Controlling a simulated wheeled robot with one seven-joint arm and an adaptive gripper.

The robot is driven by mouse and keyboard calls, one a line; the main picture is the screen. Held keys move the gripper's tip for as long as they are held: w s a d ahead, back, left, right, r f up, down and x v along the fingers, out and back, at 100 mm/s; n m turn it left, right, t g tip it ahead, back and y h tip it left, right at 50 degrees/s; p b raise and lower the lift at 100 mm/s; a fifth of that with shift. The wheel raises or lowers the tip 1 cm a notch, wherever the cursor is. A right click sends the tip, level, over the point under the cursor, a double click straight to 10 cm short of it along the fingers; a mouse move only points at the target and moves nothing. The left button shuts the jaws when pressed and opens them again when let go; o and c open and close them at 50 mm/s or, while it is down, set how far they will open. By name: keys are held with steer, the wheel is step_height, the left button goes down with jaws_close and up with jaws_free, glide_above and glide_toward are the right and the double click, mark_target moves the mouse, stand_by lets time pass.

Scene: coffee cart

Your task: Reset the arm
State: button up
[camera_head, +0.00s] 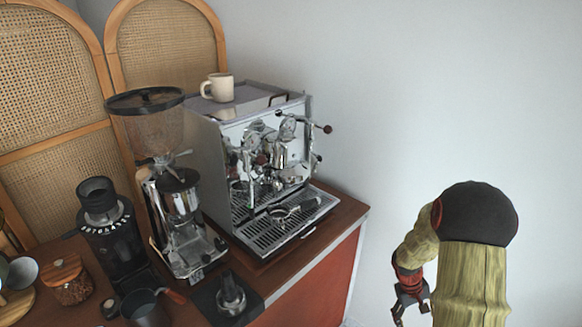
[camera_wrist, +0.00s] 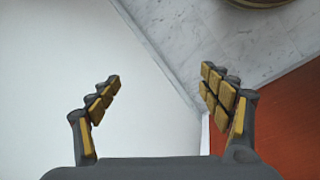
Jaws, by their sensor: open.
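My gripper (camera_head: 411,306) is at the lower right in the head view, to the right of the coffee cart (camera_head: 318,289) and apart from it. In the wrist view its two fingers (camera_wrist: 160,92) are spread wide with nothing between them. Behind them are a pale wall, a marble-patterned floor and the red side of the cart at the right. My arm is bent, with the gripper hanging low beside the wall.
An espresso machine (camera_head: 215,170) stands on the cart with a cup (camera_head: 218,87) on top and a portafilter (camera_head: 290,210) on its drip tray. A grinder (camera_head: 181,205), a smaller black grinder (camera_head: 108,235), a tamper (camera_head: 231,294) and a jar (camera_head: 69,281) stand left. The right side is clear.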

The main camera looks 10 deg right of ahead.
steer(key=s+a+r+t+y+p, duration=0.1)
steer(key=s+a+r+t, duration=0.1)
steer(key=s+a+r, duration=0.4)
steer(key=s+a+r+t+y+p, duration=0.1)
steer(key=s+a+r, duration=0.5)
steer(key=a+r, duration=0.7)
steer(key=s+a+r+t+y+p, duration=0.1)
steer(key=s+a+r+t, duration=0.3)
steer(key=a+r, duration=0.6)
step_height(320, 180, up, 11)
steer(key=shift+s+f+t+p, duration=0.1)
steer(key=shift+s+t+p, duration=0.2)
steer(key=shift+s+p, duration=0.6)
steer(key=shift+s, duration=0.15)
steer(key=shift+c, duration=1.2)
